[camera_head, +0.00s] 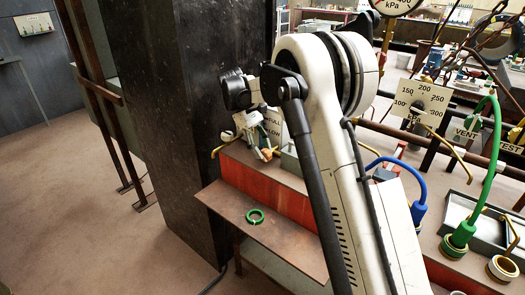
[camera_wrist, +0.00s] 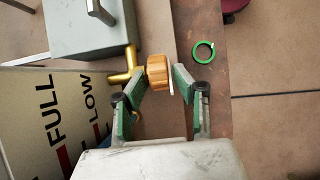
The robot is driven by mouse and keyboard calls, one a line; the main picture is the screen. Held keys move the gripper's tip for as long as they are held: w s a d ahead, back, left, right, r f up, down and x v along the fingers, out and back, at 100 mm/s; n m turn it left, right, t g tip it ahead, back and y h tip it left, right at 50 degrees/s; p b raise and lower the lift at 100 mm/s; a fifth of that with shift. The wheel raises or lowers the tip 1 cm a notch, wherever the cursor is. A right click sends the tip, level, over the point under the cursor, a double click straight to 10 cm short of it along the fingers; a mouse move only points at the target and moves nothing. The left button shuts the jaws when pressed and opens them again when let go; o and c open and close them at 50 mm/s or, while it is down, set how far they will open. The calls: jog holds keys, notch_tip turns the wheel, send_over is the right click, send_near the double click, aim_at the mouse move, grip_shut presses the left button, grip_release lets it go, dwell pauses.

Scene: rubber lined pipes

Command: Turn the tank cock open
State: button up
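The tank cock shows in the wrist view as a brass fitting (camera_wrist: 124,72) with a ribbed wooden-looking knob (camera_wrist: 158,72), beside the grey tank box (camera_wrist: 90,35). My gripper (camera_wrist: 160,78) has its two green-padded fingers apart, with the knob between or just beyond their tips. I cannot tell whether either pad touches it. In the head view my gripper (camera_head: 256,148) is over the red-fronted bench, close to the grey box (camera_head: 291,160); my arm hides part of this area. The orange-brown knob shows small there (camera_head: 268,153).
A FULL/LOW sign stands beside the tank, in the wrist view (camera_wrist: 55,115) and the head view (camera_head: 272,127). A green ring (camera_head: 255,217) lies on the brown shelf (camera_head: 285,240). A dark pillar (camera_head: 205,120) rises at left. Hoses and a kPa gauge (camera_head: 424,98) are at right.

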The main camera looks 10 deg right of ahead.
jog(key=v, duration=1.1)
jog(key=shift+a+r, duration=0.15)
jog(key=shift+r, duration=0.15)
jog(key=shift+w, duration=0.1)
